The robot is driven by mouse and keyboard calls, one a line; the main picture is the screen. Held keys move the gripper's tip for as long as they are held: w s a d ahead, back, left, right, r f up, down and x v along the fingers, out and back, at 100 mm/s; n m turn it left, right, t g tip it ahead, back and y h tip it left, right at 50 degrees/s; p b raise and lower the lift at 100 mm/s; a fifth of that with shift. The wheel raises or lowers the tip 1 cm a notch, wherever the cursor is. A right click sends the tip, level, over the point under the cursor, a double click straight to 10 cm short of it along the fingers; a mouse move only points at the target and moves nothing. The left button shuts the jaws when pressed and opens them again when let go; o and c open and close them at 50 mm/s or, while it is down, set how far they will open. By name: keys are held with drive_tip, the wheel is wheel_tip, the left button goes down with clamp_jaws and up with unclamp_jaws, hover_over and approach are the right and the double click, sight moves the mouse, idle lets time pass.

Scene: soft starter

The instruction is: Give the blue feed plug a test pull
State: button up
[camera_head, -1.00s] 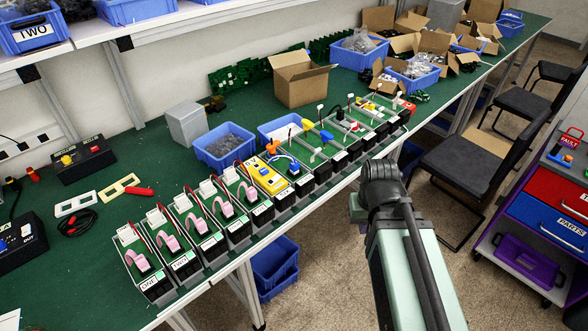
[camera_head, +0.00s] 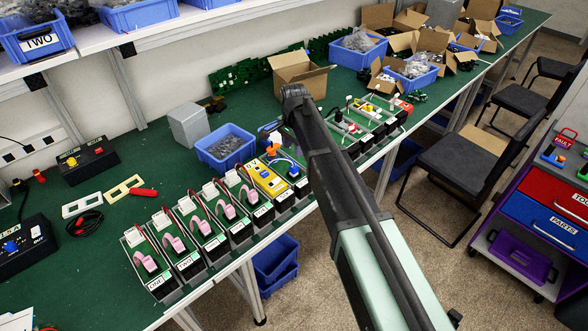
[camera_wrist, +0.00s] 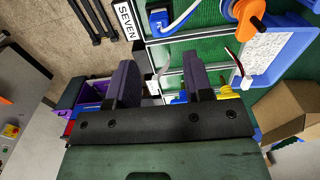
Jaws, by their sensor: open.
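In the head view my arm hides the gripper and part of the row.
Modules with pink loops (camera_head: 206,228) stand left of the yellow one. An orange knob (camera_wrist: 248,20) and a blue bin (camera_wrist: 283,55) lie right of the cable in the wrist view. An open cardboard box (camera_head: 296,70) stands behind the row.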

sight(294, 166)
wheel_tip(294, 166, down, 9)
drive_tip(key=b, duration=0.7)
drive_tip(key=shift+r+b, duration=0.1)
drive_tip(key=shift+b, duration=0.25)
drive_tip(key=shift+r, duration=0.1)
drive_tip(key=shift+c, duration=0.4)
drive_tip(key=c, duration=0.7)
drive_tip(key=shift+r+p, duration=0.15)
drive_tip(key=shift+p, duration=0.15)
idle(1.0)
drive_tip(key=shift+f, duration=0.2)
idle(0.8)
